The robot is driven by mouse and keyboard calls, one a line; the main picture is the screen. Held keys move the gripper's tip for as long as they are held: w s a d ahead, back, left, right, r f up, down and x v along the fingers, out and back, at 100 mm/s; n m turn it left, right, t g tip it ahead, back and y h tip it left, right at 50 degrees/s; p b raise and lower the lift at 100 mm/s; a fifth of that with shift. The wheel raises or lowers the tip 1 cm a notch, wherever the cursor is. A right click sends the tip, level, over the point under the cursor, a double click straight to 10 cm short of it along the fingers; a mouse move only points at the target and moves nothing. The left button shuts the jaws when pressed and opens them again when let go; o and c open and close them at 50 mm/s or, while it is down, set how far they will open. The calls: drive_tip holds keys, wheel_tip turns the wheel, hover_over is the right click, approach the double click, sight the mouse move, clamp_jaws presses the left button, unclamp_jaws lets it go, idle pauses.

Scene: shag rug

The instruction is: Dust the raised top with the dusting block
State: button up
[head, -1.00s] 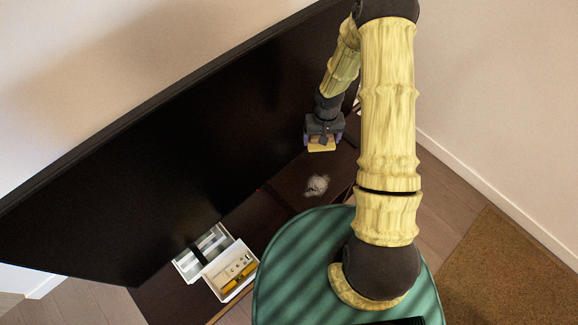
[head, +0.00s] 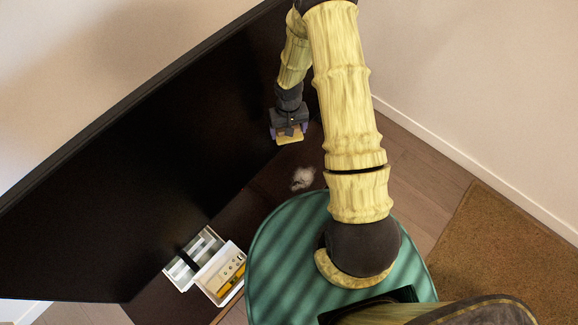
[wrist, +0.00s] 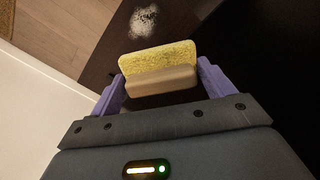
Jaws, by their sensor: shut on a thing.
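My gripper (head: 288,130) is shut on the dusting block (head: 290,140), which has a yellow sponge-like face and a tan back. In the wrist view the block (wrist: 158,57) sits between the two purple fingers of my gripper (wrist: 160,80). The raised top (head: 262,186) is a dark brown surface in front of a large black screen. A pale grey patch of dust (head: 302,178) lies on it, a little apart from the block, nearer the green round surface. The dust also shows in the wrist view (wrist: 143,20), beyond the block. Whether the block touches the top is unclear.
The large black screen (head: 150,190) stands along the back of the top. A white tray (head: 196,258) and an open white box (head: 222,276) with a yellow item sit at the lower left. A brown rug (head: 500,250) lies at right.

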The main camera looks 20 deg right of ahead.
sight(301, 187)
wheel_tip(301, 187, down, 27)
drive_tip(key=m+b, duration=0.2)
drive_tip(key=b, duration=1.6)
drive_tip(key=shift+w, duration=0.35)
drive_tip(key=shift+d+b, duration=0.1)
drive_tip(key=shift+b, duration=0.2)
drive_tip(key=shift+f+b, duration=2.35)
drive_tip(key=shift+f, duration=0.55)
drive_tip(key=shift+f+b, duration=0.65)
drive_tip(key=shift+f, duration=0.35)
drive_tip(key=shift+s+d+r+p, duration=0.1)
drive_tip(key=shift+s+d+p, duration=0.3)
drive_tip(key=shift+s, duration=0.3)
drive_tip(key=shift+s+d+r+p, duration=0.1)
drive_tip(key=shift+s+d+p, duration=0.2)
drive_tip(key=shift+s+d, duration=0.3)
drive_tip(key=shift+s+f, duration=0.1)
drive_tip(key=shift+s, duration=0.1)
drive_tip(key=shift+s+d+f+p, duration=0.1)
drive_tip(key=shift+s+d+p, duration=0.1)
drive_tip(key=shift+s+d, duration=0.45)
drive_tip(key=shift+s+d+f+p, duration=0.15)
drive_tip(key=shift+s+d, duration=0.2)
drive_tip(key=shift+s, duration=0.5)
